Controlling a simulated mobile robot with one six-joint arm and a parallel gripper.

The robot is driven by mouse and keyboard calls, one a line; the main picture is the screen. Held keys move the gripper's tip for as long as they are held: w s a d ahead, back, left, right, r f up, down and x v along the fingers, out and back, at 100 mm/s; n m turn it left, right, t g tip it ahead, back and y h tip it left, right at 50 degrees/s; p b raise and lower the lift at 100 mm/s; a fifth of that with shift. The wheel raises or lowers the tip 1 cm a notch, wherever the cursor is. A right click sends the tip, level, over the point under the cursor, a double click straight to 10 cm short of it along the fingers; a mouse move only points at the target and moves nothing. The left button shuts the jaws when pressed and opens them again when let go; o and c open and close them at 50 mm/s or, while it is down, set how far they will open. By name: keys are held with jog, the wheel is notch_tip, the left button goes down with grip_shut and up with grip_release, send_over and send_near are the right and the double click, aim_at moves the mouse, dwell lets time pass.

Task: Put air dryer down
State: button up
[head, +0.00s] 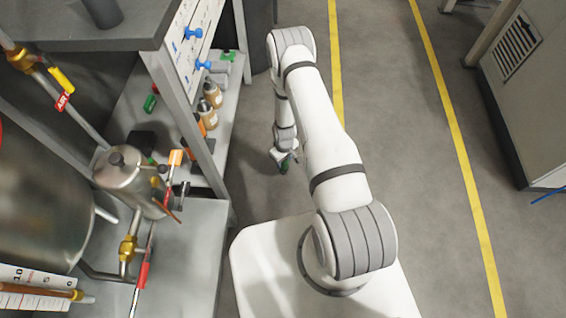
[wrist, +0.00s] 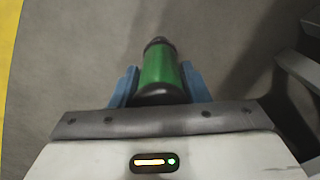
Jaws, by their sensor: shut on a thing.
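The air dryer appears to be the green cylinder with dark ends (wrist: 159,68) in the wrist view. It lies between the two blue fingers of my gripper (wrist: 160,80), which is shut on it. Its far dark end points away from the gripper, over bare floor. In the head view my gripper (head: 284,165) hangs low beyond my arm, to the right of the shelf unit, with a small dark green bit of the cylinder (head: 286,163) showing. Most of the cylinder is hidden there by the gripper.
A shelf unit (head: 185,95) holds amber bottles (head: 208,112), a small green item (head: 150,103) and other parts. A metal vessel with valves (head: 130,180) stands at the left on a grey bench (head: 195,245). Grey floor with yellow lines (head: 455,140) is clear; a cabinet (head: 525,90) stands far right.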

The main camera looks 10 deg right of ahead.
jog(key=shift+f+b, duration=0.55)
jog(key=shift+f, duration=1.15)
jog(key=shift+f, duration=0.2)
jog(key=o, duration=1)
jog(key=shift+o, duration=0.2)
jog(key=shift+r, duration=0.15)
